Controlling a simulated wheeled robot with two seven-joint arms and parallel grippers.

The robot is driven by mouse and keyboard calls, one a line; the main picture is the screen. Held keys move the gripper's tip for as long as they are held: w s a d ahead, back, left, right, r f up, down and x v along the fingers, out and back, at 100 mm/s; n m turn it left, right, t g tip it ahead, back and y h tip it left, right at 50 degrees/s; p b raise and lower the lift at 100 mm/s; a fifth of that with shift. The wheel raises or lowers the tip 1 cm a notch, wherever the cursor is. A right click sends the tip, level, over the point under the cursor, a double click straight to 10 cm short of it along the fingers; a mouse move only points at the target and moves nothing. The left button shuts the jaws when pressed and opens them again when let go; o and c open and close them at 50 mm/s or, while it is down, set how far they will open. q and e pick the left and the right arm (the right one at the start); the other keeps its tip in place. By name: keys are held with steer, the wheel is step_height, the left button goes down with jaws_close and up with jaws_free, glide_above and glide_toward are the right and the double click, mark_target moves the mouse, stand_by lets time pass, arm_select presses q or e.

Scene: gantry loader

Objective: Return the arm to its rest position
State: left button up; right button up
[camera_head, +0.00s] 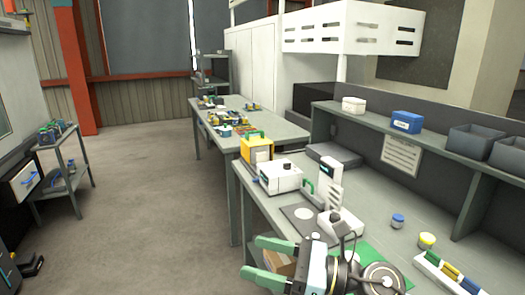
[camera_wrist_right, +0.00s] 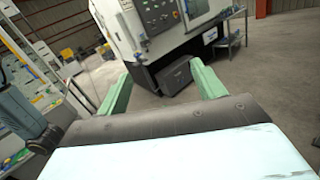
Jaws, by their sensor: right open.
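My right gripper (camera_head: 250,256) is at the bottom middle of the head view, with its green fingers spread apart and pointing left. Nothing is between the fingers. It is beside the near edge of the grey workbench (camera_head: 281,219), over or near the floor side; the exact height is hard to tell. In the right wrist view the same gripper (camera_wrist_right: 161,70) shows its two green fingers wide apart, with open floor and a machine beyond them. My left gripper is not in view.
The bench holds a white device (camera_head: 279,177), a white upright instrument (camera_head: 334,203), a blue-lidded jar (camera_head: 397,221) and a yellow-lidded jar (camera_head: 427,241). A small cart (camera_head: 68,165) stands at left. The floor (camera_head: 159,200) between is clear. A large machine (camera_wrist_right: 165,30) shows in the wrist view.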

steer(key=w+d+r+m+t+h, duration=0.25)
steer(key=d+m+t+h, duration=0.65)
steer(key=m+t, duration=1.05)
steer(key=s+d+f+m+g+h, duration=0.2)
steer(key=d+f+m+g+h, duration=0.4)
steer(key=m, duration=0.4)
steer(key=s+d+f+m+g+h, duration=0.35)
steer(key=d+f+m, duration=0.35)
steer(key=m, duration=0.4)
steer(key=s+f+m+g, duration=0.7)
steer(key=s+f+g, duration=0.6)
steer(key=s, duration=0.6)
step_height(320, 180, down, 24)
steer(key=s, duration=0.1)
steer(key=s+d+f+g, duration=0.1)
steer(key=s+d+f, duration=0.1)
steer(key=s+f, duration=1.4)
steer(key=shift+s+d, duration=0.25)
steer(key=shift+s, duration=0.3)
